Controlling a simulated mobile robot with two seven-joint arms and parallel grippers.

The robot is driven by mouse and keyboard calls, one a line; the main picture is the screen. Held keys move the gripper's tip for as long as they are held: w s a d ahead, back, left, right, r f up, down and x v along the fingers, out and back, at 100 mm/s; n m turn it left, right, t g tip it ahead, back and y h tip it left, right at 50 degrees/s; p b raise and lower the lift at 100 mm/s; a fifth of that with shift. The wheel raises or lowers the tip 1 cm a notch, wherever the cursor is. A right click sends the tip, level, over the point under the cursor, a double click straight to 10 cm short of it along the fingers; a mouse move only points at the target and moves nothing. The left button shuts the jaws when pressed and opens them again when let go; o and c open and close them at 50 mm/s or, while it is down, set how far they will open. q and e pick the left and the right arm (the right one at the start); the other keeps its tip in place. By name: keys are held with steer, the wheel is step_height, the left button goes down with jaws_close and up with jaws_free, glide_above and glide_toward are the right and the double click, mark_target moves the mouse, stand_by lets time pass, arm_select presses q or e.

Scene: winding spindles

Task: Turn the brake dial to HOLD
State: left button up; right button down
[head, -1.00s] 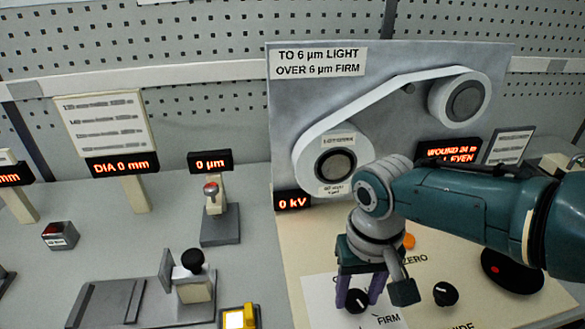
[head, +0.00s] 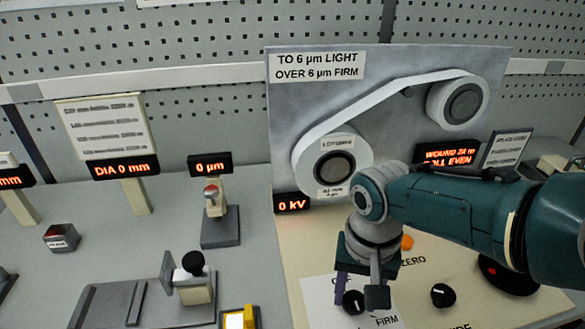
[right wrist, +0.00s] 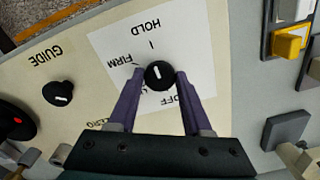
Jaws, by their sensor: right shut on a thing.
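The brake dial (right wrist: 161,83) is a small black knob with a white pointer line, on a white card (right wrist: 205,48) marked HOLD, FIRM and OFF; another label is partly hidden. In the right wrist view the pointer runs nearly up the picture, toward the tick by HOLD. My right gripper (right wrist: 158,74) is shut on the dial, a purple finger on each side. In the head view the dial (head: 353,303) shows at the bottom beneath my right gripper, and HOLD is not visible. My left gripper is not in view.
Beside the card sit the GUIDE knob (head: 443,295), an orange button (head: 407,242) and a black round control with a red dot (head: 508,277). A yellow switch (head: 240,317) stands to the left. The panel behind reads TO 6 µm LIGHT, OVER 6 µm FIRM (head: 318,65).

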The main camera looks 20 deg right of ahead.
mark_target(355, 300)
steer(key=shift+c, duration=1.7)
jaws_free()
step_height(355, 300, up, 10)
steer(key=p, duration=0.6)
